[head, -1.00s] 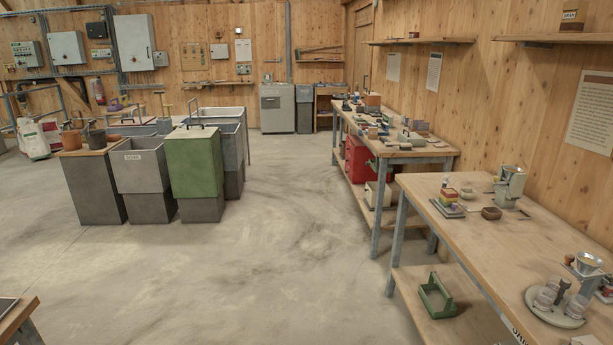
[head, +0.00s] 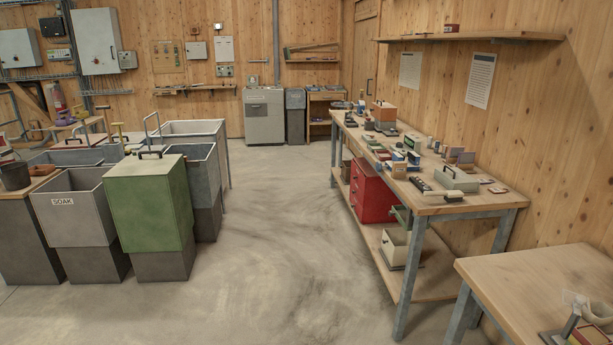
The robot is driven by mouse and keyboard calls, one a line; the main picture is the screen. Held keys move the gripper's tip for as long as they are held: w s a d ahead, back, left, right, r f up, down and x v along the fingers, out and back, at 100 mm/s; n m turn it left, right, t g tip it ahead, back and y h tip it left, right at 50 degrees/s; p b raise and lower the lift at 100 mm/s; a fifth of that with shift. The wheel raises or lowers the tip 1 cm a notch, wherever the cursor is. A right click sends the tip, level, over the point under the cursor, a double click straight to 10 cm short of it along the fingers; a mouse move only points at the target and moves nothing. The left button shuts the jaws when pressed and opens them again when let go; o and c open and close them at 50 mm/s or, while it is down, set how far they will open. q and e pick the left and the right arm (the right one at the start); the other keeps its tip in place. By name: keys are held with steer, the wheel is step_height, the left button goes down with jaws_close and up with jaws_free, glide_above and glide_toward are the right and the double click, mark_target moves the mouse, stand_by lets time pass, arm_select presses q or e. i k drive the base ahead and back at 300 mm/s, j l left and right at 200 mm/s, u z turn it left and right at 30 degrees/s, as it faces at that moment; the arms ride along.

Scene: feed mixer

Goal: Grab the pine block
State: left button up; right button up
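I cannot make out a pine block for certain. Many small objects crowd the far workbench (head: 450,206) on the right, and they are too small to tell apart well. Among them are a brownish-orange box (head: 384,112) towards the back and a pale grey-green box with a handle (head: 457,180) near the front end. Neither of my grippers shows in the head view.
A nearer bench (head: 540,290) stands at the lower right. A red drawer cabinet (head: 371,193) sits on the far bench's lower shelf. A green lidded bin (head: 150,205) and a grey SOAK bin (head: 80,212) stand left. The concrete floor between is clear.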

mark_target(400, 167)
steer(key=i+z, duration=0.1)
steer(key=i, duration=0.4)
steer(key=i+j+z, duration=0.1)
steer(key=i, duration=0.4)
steer(key=i+j+z, duration=0.15)
steer(key=i, duration=0.35)
steer(key=i+j+z, duration=0.1)
steer(key=i, duration=0.4)
